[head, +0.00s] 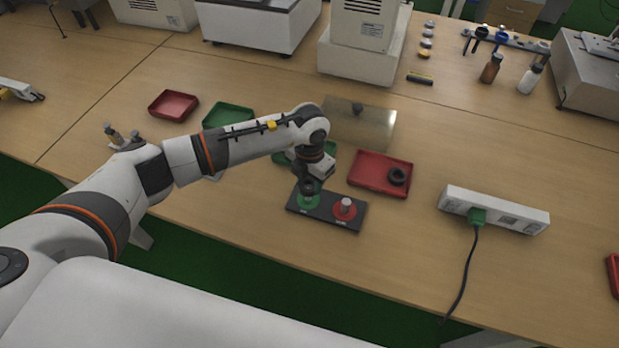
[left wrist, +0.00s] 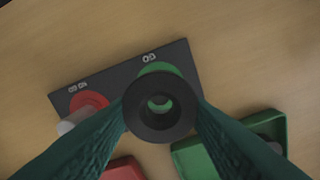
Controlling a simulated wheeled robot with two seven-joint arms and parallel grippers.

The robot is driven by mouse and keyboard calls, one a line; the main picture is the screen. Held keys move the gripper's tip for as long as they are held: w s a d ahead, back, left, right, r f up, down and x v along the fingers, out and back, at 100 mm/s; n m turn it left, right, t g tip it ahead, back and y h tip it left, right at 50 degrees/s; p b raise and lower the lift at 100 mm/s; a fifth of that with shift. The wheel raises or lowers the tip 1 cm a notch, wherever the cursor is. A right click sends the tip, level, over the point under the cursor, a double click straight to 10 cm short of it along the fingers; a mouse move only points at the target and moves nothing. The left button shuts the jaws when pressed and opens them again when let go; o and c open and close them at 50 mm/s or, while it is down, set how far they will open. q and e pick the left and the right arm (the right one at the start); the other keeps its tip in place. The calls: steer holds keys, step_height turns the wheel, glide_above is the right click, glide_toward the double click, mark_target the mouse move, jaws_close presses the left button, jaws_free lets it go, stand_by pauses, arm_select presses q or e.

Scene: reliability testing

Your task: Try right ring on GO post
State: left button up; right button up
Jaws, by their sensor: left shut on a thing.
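My left gripper (head: 311,188) is shut on a dark ring (left wrist: 160,107), seen between its green fingers in the left wrist view. The ring is over the green GO disc (left wrist: 158,69) of the black gauge plate (head: 325,219). Green shows through the ring's hole; I cannot tell whether the ring is around the GO post or just above it. The red NO GO disc (head: 344,209) carries a bare, upright pale post (head: 346,203). Another dark ring (head: 397,176) lies in the red tray (head: 366,184) at the right. My right gripper is not in view.
A green tray (head: 287,158) is partly hidden behind my left wrist. A white power strip (head: 494,211) with a green plug and cable lies right of the red tray. Bare table lies between the plate and the strip.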

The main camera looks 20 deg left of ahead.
arm_select(q)
steer(key=shift+f+b, duration=1)
steer(key=shift+f, duration=0.25)
steer(key=shift+f+b, duration=0.7)
steer(key=shift+f, duration=0.15)
steer(key=shift+r, duration=0.15)
steer(key=shift+r+p, duration=2.2)
steer(key=shift+r, duration=1)
